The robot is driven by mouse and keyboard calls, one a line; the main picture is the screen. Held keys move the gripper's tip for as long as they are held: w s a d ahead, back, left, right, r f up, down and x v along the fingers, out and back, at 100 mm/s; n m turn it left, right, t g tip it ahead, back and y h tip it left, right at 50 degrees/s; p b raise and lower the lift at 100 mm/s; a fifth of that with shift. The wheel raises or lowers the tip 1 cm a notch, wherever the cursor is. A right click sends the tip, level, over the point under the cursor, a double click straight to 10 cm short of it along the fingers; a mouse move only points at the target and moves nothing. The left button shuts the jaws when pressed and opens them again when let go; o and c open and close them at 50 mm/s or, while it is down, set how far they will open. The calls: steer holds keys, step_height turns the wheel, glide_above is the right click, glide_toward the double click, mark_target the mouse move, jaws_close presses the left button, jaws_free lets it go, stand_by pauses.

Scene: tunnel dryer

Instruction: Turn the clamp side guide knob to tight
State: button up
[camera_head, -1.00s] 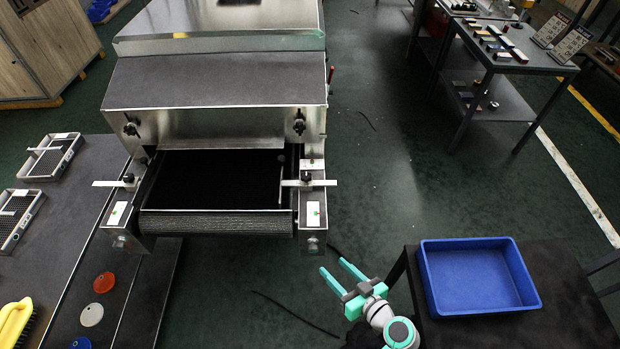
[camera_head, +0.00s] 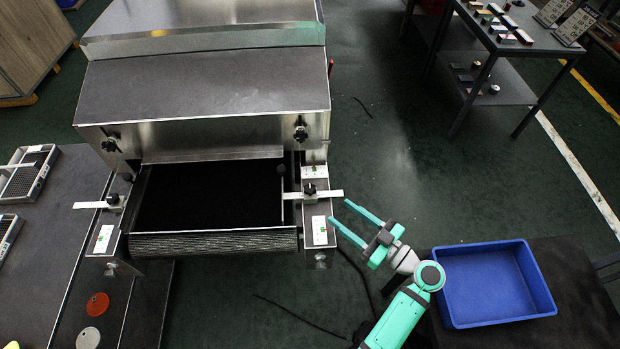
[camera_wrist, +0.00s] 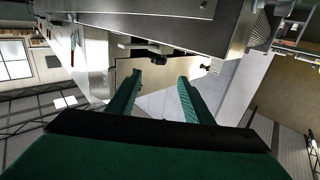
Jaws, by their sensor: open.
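A black side guide knob (camera_head: 310,188) sits on a clamp block on the right rail of the dryer's infeed, over a flat metal guide bar (camera_head: 331,194). A second black guide knob (camera_head: 112,199) sits on the left rail over its own bar. My gripper (camera_head: 340,212) is open and empty, just right of the right rail, fingers pointing at it. It is apart from the right knob, by the bar's outer end. In the wrist view the open fingers (camera_wrist: 158,82) point toward the machine; small dark parts there are too unclear to name surely.
The dark belt (camera_head: 210,195) lies between the rails, under the metal hood (camera_head: 205,95). Two black knobs, left (camera_head: 110,144) and right (camera_head: 300,132), are on the hood's front. A blue bin (camera_head: 490,285) stands on a dark table at right. Floor is open right of the dryer.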

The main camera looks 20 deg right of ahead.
mark_target(314, 192)
steer(key=x, duration=1.1)
steer(key=shift+w, duration=0.25)
steer(key=c, duration=1.1)
